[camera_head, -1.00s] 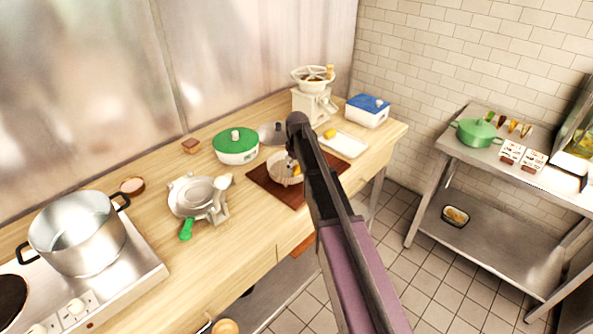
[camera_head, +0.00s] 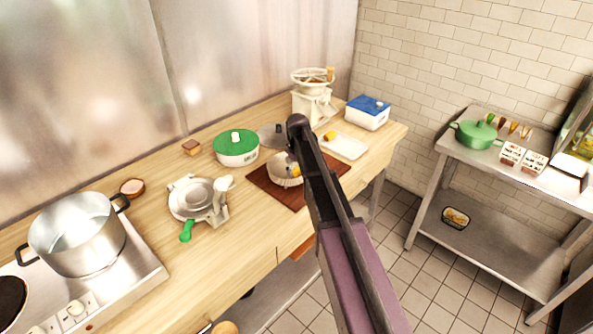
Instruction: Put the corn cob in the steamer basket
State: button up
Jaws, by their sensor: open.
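The steamer basket (camera_head: 281,176), round and pale, stands on a dark brown board on the wooden counter. A yellow piece (camera_head: 296,170), which looks like the corn cob, shows inside the basket at its right side, partly hidden by my arm. My gripper (camera_head: 290,158) is just above the basket, mostly hidden behind my dark arm. Only a small grey part of it shows, and it is open. I see no clear contact between it and the yellow piece.
A white tray (camera_head: 350,147) with another yellow piece (camera_head: 330,135) lies behind and right of my arm. A green-lidded pot (camera_head: 237,155), a grey lid (camera_head: 270,131), a white mill (camera_head: 313,103) and a blue-lidded box (camera_head: 367,119) stand around the board. A steel pot (camera_head: 76,250) sits at left.

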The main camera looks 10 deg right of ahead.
aim_at(297, 169)
notch_tip(297, 169, up, 12)
jog(key=p, duration=1.2)
jog(key=shift+r, duration=0.1)
dwell(0.7)
jog(key=s+m, duration=0.7)
jog(key=s, duration=2.2)
